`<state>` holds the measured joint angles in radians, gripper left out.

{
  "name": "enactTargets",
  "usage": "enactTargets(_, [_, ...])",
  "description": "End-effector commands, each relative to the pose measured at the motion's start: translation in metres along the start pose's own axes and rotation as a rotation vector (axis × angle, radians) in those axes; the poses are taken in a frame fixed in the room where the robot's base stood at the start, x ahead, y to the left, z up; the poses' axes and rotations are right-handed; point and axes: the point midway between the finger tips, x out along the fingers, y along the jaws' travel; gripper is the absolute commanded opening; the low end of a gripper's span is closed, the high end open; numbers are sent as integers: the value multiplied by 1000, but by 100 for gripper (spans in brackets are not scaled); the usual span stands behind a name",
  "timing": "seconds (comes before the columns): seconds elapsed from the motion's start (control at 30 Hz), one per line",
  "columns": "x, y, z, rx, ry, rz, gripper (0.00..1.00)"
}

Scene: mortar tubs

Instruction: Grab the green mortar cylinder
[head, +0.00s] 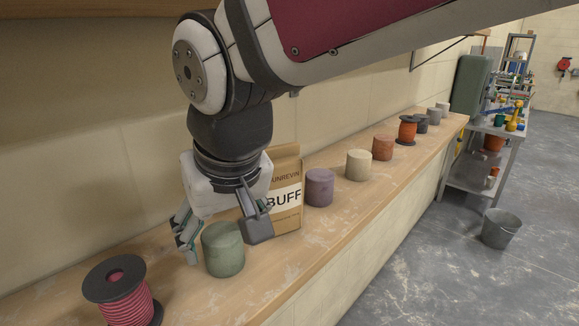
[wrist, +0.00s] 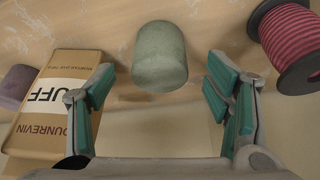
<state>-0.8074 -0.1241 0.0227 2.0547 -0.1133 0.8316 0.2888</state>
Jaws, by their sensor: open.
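The green mortar cylinder (head: 224,252) stands upright on the wooden bench, near the left in the head view. It also shows at the top middle of the wrist view (wrist: 160,58). My gripper (head: 222,248) is open and empty, just above and behind the cylinder in the head view. In the wrist view the open fingers (wrist: 165,95) are spread on either side, with the cylinder ahead of the gap between them. No contact with the cylinder is visible.
A spool of red cord (head: 122,292) stands left of the cylinder. A BUFF paper bag (head: 286,190) stands close on the right, against the wall. A purple cylinder (head: 319,187), a cream cylinder (head: 360,165) and others line the bench (head: 285,265) farther along. The bench's front edge is clear.

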Motion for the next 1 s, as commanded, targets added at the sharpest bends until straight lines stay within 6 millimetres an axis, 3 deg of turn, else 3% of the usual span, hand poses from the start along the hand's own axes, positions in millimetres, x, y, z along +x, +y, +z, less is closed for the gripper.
enactTargets(0.17, [8,0,-4,0,-1,1,72])
enactTargets(0.5, [50,0,-3,-1,-1,1,72])
enactTargets(0.77, [52,0,-4,0,1,0,72])
enactTargets(1.0, [51,0,-4,0,1,0,20])
